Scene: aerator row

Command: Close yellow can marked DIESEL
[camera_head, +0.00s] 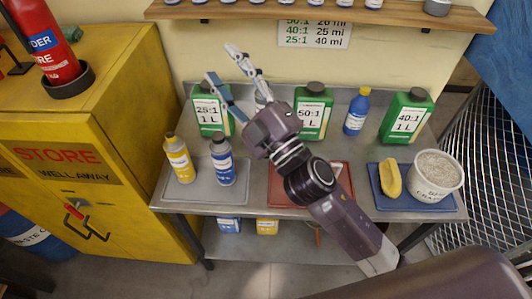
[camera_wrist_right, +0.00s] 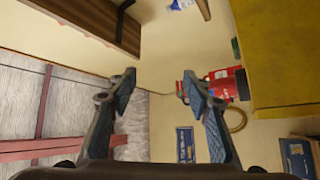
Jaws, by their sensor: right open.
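I see no can on which DIESEL can be read in either view. The yellow thing nearest that description is a slim yellow bottle with a dark cap (camera_head: 178,160), upright on the grey mat of the workbench; its label is too small to read. My right gripper (camera_head: 224,66) is open and empty, raised above the back of the bench near the green 25:1 container (camera_head: 203,104). In the right wrist view, its two fingers (camera_wrist_right: 160,78) stand wide apart with nothing between them. My left gripper is not in view.
Beside the yellow bottle stands a blue bottle (camera_head: 222,166). Green containers (camera_head: 405,122) line the bench's back. A white tub (camera_head: 436,174) and yellow sponge (camera_head: 390,178) are on the right. A yellow cabinet (camera_head: 130,150) stands left; a shelf (camera_head: 240,12) hangs above.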

